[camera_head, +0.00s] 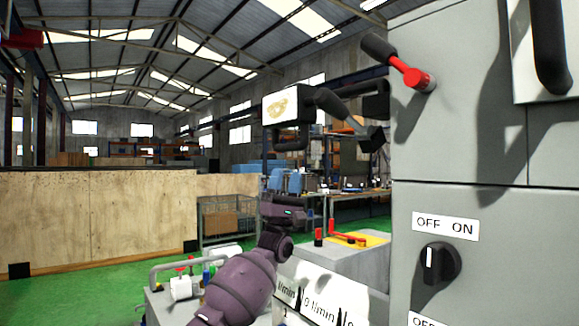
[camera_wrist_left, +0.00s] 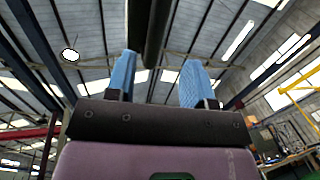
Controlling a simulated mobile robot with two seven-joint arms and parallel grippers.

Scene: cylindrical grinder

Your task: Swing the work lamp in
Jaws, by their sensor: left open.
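The work lamp (camera_head: 287,107) appears to be the box with a pale face and gold mark, on a dark arm left of the grey machine. A black bar handle hangs at its lower edge. My left gripper (camera_head: 286,176) points up below the lamp, its two blue fingers apart and empty. In the left wrist view the open blue fingers (camera_wrist_left: 158,72) stand on either side of a dark bar (camera_wrist_left: 155,30), likely the lamp's handle. The bar lies beyond the fingertips, and I see no contact. My right gripper is out of view.
The grey machine cabinet (camera_head: 480,220) fills the right, with a red-and-black lever (camera_head: 400,65) and an OFF/ON knob (camera_head: 437,263). Open air surrounds the lamp's left side.

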